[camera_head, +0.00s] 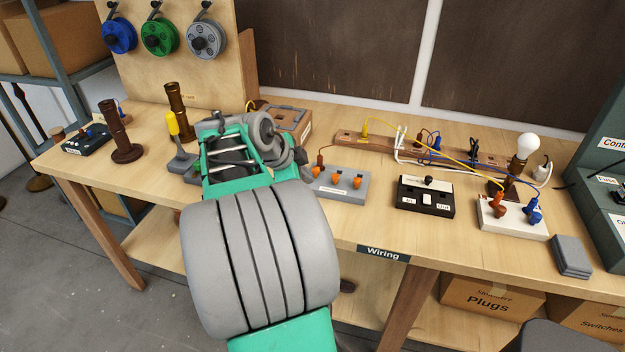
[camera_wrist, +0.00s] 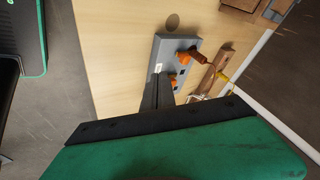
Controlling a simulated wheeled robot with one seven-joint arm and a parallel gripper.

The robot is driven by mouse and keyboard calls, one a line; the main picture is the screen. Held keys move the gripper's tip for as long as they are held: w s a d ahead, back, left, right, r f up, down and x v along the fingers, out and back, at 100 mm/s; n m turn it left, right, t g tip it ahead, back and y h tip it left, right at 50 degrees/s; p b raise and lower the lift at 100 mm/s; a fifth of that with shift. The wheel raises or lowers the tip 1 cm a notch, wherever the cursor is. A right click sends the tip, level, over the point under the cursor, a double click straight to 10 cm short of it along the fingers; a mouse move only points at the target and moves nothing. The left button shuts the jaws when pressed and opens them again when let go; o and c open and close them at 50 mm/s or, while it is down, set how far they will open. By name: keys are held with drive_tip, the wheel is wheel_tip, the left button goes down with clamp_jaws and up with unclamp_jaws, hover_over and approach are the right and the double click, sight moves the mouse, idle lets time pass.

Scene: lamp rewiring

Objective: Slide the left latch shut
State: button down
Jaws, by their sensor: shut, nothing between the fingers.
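I cannot clearly make out the left latch in either view. A wooden box with a grey frame on top (camera_head: 290,117) stands at the back of the bench, partly behind my arm; its corner shows at the top right of the wrist view (camera_wrist: 274,10). A grey block with orange knobs (camera_head: 341,188) lies right of my arm, and also shows in the wrist view (camera_wrist: 182,58). My gripper (camera_wrist: 158,76) is shut and empty, its dark fingers pointing toward the grey block's edge. In the head view my arm hides the fingertips. I cannot tell whether they touch anything.
A wooden strip with wires (camera_head: 420,147) runs along the back. A black switch box (camera_head: 426,197) and a white terminal block with a bulb behind it (camera_head: 512,216) stand to the right. Brown posts (camera_head: 121,135) and a yellow-handled lever (camera_head: 173,124) stand left of my arm.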

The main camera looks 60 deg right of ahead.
drive_tip(key=v, duration=0.5)
drive_tip(key=shift+s+a+r, duration=0.1)
drive_tip(key=shift+a+r, duration=0.05)
drive_tip(key=shift+r, duration=0.2)
